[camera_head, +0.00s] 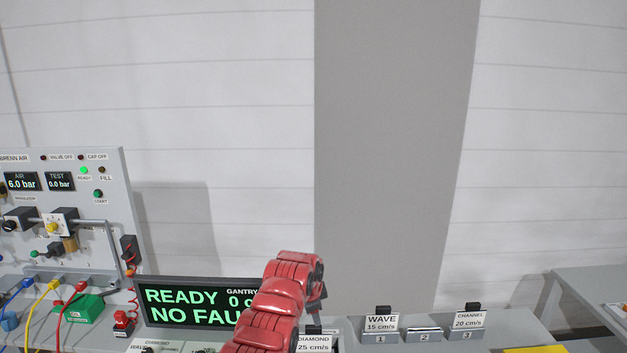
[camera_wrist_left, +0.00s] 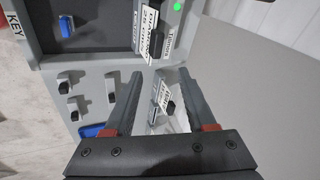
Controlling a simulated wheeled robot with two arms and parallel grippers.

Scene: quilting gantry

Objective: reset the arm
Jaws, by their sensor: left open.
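A red jointed arm, mine, rises from the bottom edge in the head view and bends over at its top. My right gripper is in neither view.
A READY / NO FAULT display (camera_head: 185,306) stands behind the arm, partly covered. An air panel (camera_head: 112,215) with cables is at left. WAVE (camera_head: 381,322) and CHANNEL (camera_head: 469,320) cards stand right. A grey table (camera_head: 590,285) is far right. Above the arm is free room before the wall.

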